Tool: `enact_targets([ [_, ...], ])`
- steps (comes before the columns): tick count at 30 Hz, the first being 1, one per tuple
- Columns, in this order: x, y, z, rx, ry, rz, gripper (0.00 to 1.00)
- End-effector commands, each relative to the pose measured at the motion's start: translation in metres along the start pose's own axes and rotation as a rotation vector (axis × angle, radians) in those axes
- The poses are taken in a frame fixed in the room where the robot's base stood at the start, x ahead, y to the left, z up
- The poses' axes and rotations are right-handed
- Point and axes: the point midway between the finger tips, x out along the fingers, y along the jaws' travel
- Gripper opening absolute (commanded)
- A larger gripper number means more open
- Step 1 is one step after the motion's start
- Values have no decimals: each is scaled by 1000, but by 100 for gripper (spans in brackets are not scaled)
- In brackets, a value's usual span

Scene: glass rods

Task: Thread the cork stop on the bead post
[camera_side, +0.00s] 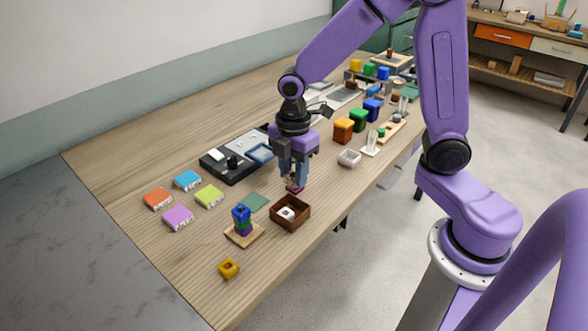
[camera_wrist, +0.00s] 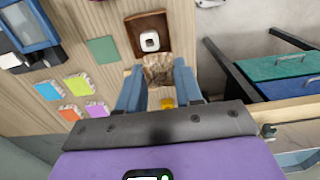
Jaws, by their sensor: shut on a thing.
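My gripper (camera_side: 293,182) is shut on a mottled brown piece that looks like the cork stop. In the wrist view the cork stop (camera_wrist: 158,70) sits between the two blue-grey fingers.
A brown open box (camera_side: 290,213) with a white block in it stands just below my gripper in the side view. A green square (camera_side: 254,202) lies between it and a black tray (camera_side: 232,158). A yellow bead (camera_side: 228,268) and several coloured blocks lie left.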

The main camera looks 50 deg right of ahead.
Motion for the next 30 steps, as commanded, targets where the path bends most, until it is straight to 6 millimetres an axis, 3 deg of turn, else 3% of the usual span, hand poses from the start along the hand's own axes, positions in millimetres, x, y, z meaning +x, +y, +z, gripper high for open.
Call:
enact_targets([
  [9,6,46,-66,-3,0,0,7],
  [15,10,63,-94,0,0,0,7],
  [30,27,68,-103,0,0,-1,7],
])
